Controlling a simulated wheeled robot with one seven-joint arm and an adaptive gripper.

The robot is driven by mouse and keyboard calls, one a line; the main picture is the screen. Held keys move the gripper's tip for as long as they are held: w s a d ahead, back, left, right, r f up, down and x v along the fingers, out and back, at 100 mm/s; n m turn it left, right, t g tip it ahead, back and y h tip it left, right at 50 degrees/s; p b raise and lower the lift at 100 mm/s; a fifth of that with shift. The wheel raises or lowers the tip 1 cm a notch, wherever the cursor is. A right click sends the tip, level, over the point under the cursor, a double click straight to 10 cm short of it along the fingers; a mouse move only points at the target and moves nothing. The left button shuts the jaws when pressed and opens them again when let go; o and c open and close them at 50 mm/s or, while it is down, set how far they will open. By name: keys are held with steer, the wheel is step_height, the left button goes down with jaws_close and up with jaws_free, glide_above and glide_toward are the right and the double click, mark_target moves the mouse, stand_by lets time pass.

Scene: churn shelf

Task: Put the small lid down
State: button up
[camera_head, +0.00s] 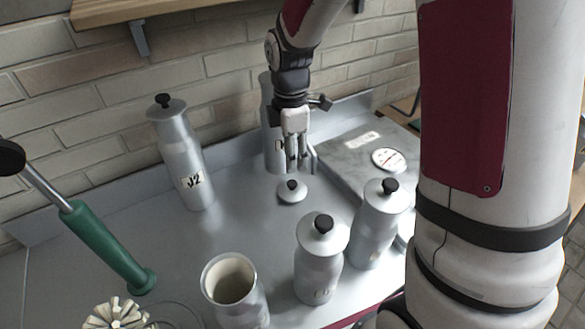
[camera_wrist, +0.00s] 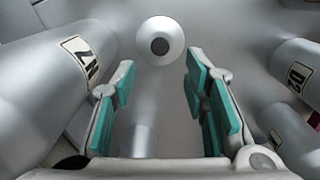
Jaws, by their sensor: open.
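The small lid (camera_head: 292,191) is a grey disc with a black knob, lying on the grey metal counter (camera_head: 240,232). In the wrist view the lid (camera_wrist: 160,42) shows at the top middle, beyond and between the fingertips. My gripper (camera_head: 296,165) points down just above the lid in the head view. Its teal-padded fingers (camera_wrist: 157,85) are spread apart with nothing between them. The lid appears apart from the fingers. An open grey churn (camera_head: 233,290) without a lid stands at the front of the counter.
Lidded churns stand at the back left (camera_head: 183,160), front middle (camera_head: 320,262) and right (camera_head: 377,225). Another churn (camera_head: 272,140) stands close behind my gripper. A flat grey box (camera_head: 350,160) lies to the right. A green-handled tool (camera_head: 105,245) is at left. Counter left of the lid is clear.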

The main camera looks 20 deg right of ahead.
steer(key=s+r+m+t, duration=0.2)
steer(key=s+r+m, duration=0.7)
steer(key=r, duration=0.4)
steer(key=s+r+m+t, duration=0.2)
steer(key=s+m, duration=0.6)
steer(key=s, duration=0.6)
steer(key=shift+s+d+r, duration=0.2)
steer(key=shift+s+r, duration=0.05)
steer(key=shift+r, duration=0.35)
